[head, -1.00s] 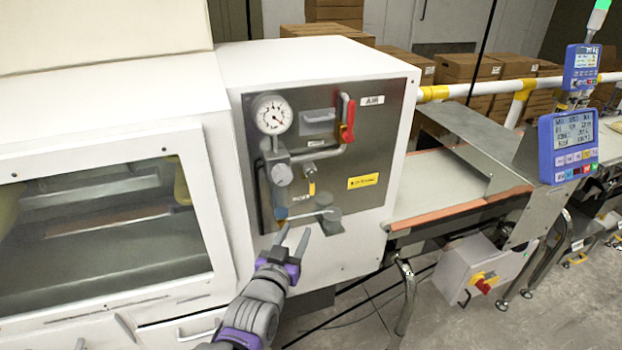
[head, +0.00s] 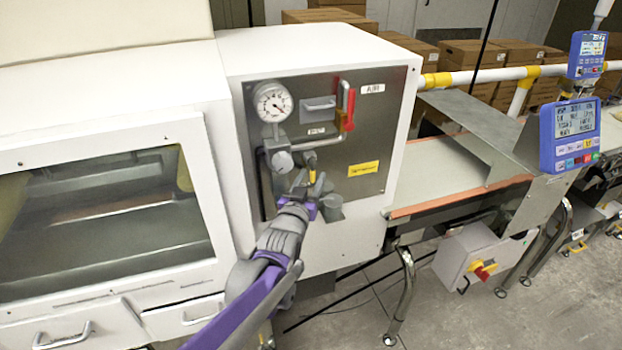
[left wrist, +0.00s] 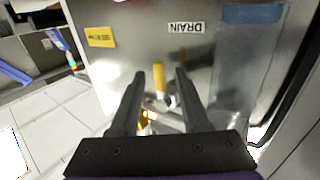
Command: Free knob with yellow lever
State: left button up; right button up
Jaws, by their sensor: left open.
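The yellow lever (head: 312,171) is a small handle on the drain valve, low on the grey air panel (head: 388,130) of the white cabinet. My left gripper (head: 310,184) is open and points at the panel just below the lever. In the head view its fingers hide part of the valve; contact cannot be told. My right gripper is out of view.
A pressure gauge (head: 272,102) and a red-handled valve (head: 350,108) sit higher on the panel. A yellow label (head: 363,169) is to the right of the lever. The conveyor belt (head: 440,160) runs right of the cabinet. A windowed door (head: 95,225) is at the left.

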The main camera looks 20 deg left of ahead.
aim_at(325, 151)
pick_arm(q)
jog(key=shift+c, duration=0.4)
grip_shut()
jog(key=shift+f, duration=0.1)
jog(key=n+b, duration=0.1)
jog(key=d+n+t, duration=0.1)
jog(key=shift+w+f+n+t+b, duration=0.1)
jog(key=shift+w+n+t+b, duration=0.2)
jog(key=shift+b, duration=0.1)
jog(key=n, duration=0.1)
jog(key=n+t+y+b, duration=0.1)
jog(key=d+n, duration=0.1)
jog(key=shift+w+n+t+b, duration=0.35)
jog(key=shift+n+t, duration=0.05)
jog(key=n+y, duration=0.2)
jog(key=r+n+t+y+b, duration=0.1)
jog(key=n, duration=0.1)
jog(key=shift+w+d, duration=0.3)
jog(key=shift+d, duration=0.1)
jog(key=shift+w+d+r+n+y, duration=0.15)
jog(key=shift+n+y, duration=0.4)
jog(key=shift+n, duration=0.35)
jog(key=shift+d+r+n+y, duration=0.1)
jog(key=shift+n+y, duration=0.45)
jog(key=shift+n, duration=0.35)
